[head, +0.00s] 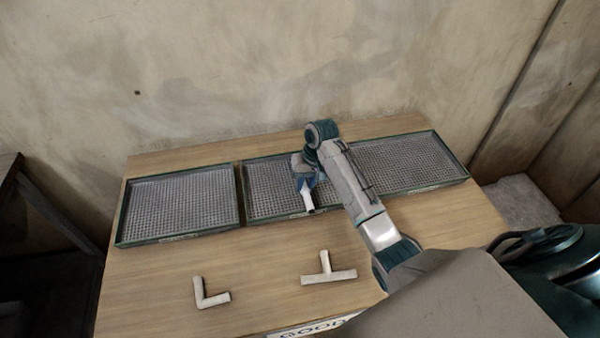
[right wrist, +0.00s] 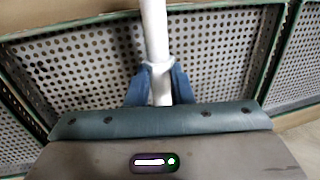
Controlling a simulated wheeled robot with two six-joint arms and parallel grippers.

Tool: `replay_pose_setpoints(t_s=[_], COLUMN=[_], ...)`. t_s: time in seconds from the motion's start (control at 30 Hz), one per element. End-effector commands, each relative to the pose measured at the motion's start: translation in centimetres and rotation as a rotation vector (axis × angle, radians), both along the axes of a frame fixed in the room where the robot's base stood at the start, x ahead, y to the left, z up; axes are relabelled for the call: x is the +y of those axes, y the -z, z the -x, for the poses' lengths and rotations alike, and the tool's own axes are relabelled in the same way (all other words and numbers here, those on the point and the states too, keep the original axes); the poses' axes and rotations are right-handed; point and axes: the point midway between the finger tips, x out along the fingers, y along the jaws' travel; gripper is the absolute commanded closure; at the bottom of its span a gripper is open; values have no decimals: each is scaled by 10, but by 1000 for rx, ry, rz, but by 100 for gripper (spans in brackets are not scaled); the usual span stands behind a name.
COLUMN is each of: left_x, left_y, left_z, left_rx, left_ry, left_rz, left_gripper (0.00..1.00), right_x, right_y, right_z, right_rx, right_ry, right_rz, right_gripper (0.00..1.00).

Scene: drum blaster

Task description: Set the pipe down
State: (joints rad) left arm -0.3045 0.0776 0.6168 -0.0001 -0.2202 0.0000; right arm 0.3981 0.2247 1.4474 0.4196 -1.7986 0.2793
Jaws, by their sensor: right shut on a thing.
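My right gripper (head: 308,186) is over the front part of the middle tray (head: 262,214). It is shut on a pale straight pipe (head: 307,201), whose lower end shows near the tray's front edge. In the right wrist view, the pipe (right wrist: 155,40) runs up between the blue fingers (right wrist: 160,84), with the perforated tray floor (right wrist: 80,55) behind it. I cannot tell whether the pipe touches the tray. My left gripper is not in view.
An L-shaped pipe (head: 211,297) and a T-shaped pipe (head: 328,273) lie on the wooden table (head: 255,260) in front. The left tray (head: 180,236) and right tray (head: 430,187) look empty. A wall (head: 230,70) stands behind the table.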

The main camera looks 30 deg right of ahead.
Motion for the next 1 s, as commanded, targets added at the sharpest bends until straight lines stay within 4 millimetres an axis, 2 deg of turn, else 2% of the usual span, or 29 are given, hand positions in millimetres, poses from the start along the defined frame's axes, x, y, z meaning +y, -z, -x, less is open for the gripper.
replay_pose_setpoints(t_s=[0.03, 0.2, 0.4, 0.57, 0.83, 1.0], left_x=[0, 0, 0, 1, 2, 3], left_y=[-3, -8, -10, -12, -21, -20], left_z=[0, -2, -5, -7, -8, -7], left_rx=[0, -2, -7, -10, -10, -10], left_ry=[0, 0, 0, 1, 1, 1], left_rz=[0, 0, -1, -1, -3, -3], left_gripper=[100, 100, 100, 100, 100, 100], right_x=[-3, -12, -18, -20, -20, -20], right_y=[-2, 2, 6, 9, 40, 43], right_z=[-12, -46, -72, -78, -77, -78], right_rx=[1, 1, 1, 1, 2, -1], right_ry=[1, 1, -1, -2, -1, -2], right_rz=[0, -1, 0, 0, 0, 0], right_gripper=[100, 100, 100, 100, 100, 100])
